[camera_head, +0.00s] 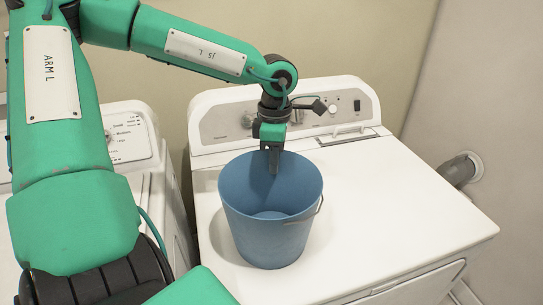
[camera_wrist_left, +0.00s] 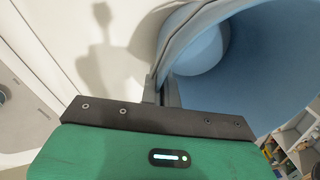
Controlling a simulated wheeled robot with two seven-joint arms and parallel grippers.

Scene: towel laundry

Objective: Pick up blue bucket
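The blue bucket (camera_head: 250,225) is upright on top of the right white machine (camera_head: 390,200), near its left side. Its open top faces up, and a thin wire handle hangs at its right side. My left gripper (camera_head: 273,165) points down at the far rim, with a finger showing inside the bucket. In the left wrist view, the bucket wall (camera_wrist_left: 245,60) runs down between the close-set fingers (camera_wrist_left: 165,90), which look shut on the rim. The other finger is hidden behind the wall in the head view. My right gripper is not in view.
A control panel (camera_head: 225,122) with knobs rises behind the bucket. Another white machine (camera_head: 128,135) stands at the left across a narrow gap. The right part of the machine top is clear. A grey pipe (camera_head: 460,170) sticks out at the right wall.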

